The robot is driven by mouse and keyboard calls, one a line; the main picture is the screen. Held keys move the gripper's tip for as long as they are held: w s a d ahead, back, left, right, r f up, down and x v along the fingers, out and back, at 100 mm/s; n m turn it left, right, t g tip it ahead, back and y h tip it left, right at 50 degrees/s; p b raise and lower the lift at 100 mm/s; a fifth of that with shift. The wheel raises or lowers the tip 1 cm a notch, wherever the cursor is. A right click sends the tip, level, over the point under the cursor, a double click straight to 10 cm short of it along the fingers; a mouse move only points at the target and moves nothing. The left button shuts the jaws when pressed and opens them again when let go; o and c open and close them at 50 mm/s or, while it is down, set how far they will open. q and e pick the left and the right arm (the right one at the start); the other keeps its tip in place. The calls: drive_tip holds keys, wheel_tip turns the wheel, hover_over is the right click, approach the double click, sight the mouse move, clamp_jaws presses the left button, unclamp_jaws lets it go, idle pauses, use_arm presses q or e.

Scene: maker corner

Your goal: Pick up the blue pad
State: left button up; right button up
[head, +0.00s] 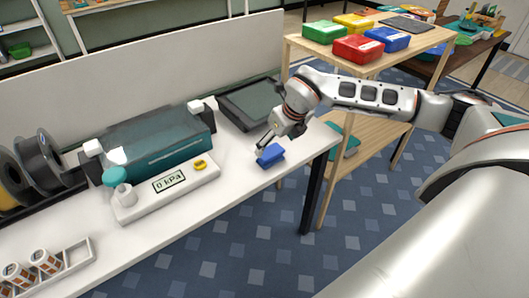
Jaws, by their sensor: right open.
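The blue pad (271,156) lies on the white workbench (226,181) near its right front edge. My right gripper (264,144) is just above and behind the pad, pointing down and to the left. It is open and nothing shows between its fingers. Its fingertips are close to the pad; I cannot tell whether they touch it. My left gripper is not in view.
A teal machine (160,145) and a panel reading 0 kPa (168,182) stand left of the pad. A dark tray (250,104) lies behind my right gripper. A wooden shelf (300,44) with coloured boxes stands right of the bench.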

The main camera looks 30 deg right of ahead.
sight(271, 151)
drive_tip(key=x, duration=0.6)
drive_tip(key=shift+w+f, duration=0.15)
drive_tip(key=shift+f, duration=0.1)
drive_tip(key=c, duration=1.2)
